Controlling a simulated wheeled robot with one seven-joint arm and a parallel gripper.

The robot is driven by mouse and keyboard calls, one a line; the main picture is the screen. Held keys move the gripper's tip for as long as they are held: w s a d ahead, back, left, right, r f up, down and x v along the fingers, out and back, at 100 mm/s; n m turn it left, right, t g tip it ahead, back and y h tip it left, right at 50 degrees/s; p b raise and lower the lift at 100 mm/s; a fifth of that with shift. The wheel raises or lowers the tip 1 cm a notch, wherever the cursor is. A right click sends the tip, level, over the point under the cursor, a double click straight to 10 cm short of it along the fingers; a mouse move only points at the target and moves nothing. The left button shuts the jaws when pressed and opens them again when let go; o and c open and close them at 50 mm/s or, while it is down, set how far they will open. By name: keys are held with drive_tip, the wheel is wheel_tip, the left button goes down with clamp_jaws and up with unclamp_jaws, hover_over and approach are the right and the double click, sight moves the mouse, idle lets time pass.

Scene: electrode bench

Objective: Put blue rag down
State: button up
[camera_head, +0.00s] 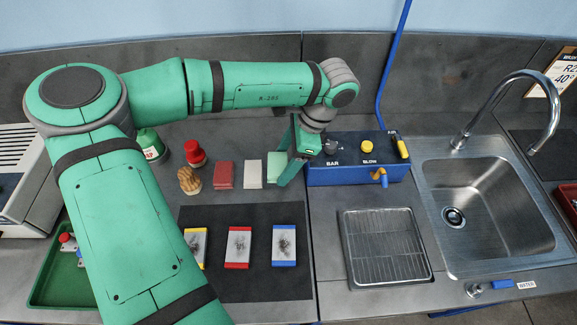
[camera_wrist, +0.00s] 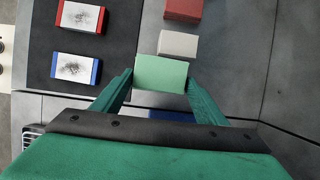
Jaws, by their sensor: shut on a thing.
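I see no blue rag in either view. A pale green block (camera_head: 275,163) is at the right end of a row on the bench, beside a white block (camera_head: 252,174) and a red block (camera_head: 224,175). My gripper (camera_head: 284,168) is at the green block, with one finger partly in front of it. In the wrist view the green block (camera_wrist: 160,76) sits between my two fingertips (camera_wrist: 160,84), and the jaws are shut on it. Its underside is hidden, so I cannot tell whether it touches the bench.
A dark mat (camera_head: 260,214) holds white pieces with yellow, red and blue ends and dark smudges. A blue control box (camera_head: 358,174) stands close right of my gripper. A wire-rack tray (camera_head: 386,248) and a sink (camera_head: 480,212) lie further right. A green tray (camera_head: 60,280) is at left.

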drive_tip(key=w+f, duration=0.1)
drive_tip(key=f, duration=0.1)
drive_tip(key=w+d+f, duration=0.1)
drive_tip(key=w, duration=0.1)
drive_tip(key=shift+f, duration=0.4)
drive_tip(key=shift+w+d+f, duration=0.15)
drive_tip(key=shift+f, duration=1.65)
drive_tip(key=shift+f, duration=0.35)
